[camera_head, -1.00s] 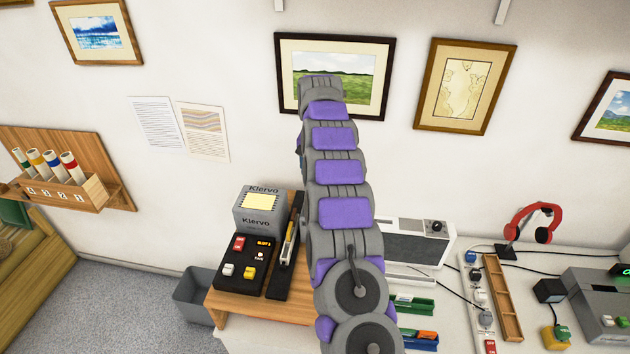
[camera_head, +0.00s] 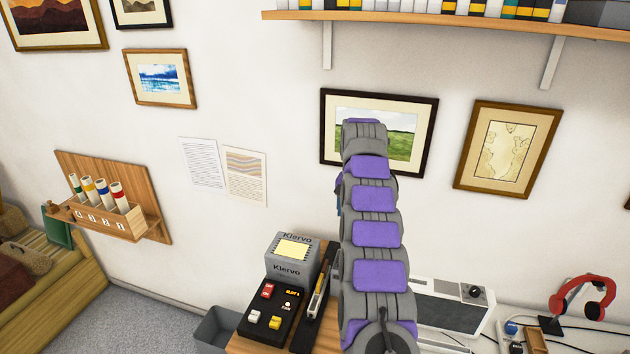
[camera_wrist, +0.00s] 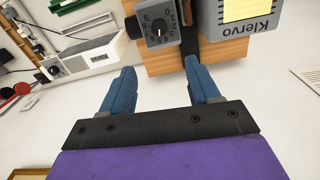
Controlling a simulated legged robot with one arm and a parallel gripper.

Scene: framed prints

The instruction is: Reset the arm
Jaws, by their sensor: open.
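My arm, purple and grey, rises in the middle of the head view in front of a framed landscape print (camera_head: 410,118), hiding part of it. My gripper (camera_wrist: 160,82) shows in the wrist view as two blue fingers standing well apart with nothing between them. Beyond the fingers is the white wall, with a grey dial box (camera_wrist: 160,22) and the grey Klervo box (camera_wrist: 232,18) at the top of that view.
A bookshelf (camera_head: 430,18) juts out at the top right. A wooden tube holder (camera_head: 110,215) is on the wall at left. The Klervo box (camera_head: 292,262), a black button panel (camera_head: 274,314) and red headphones (camera_head: 590,298) stand below. A map print (camera_head: 507,148) hangs right.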

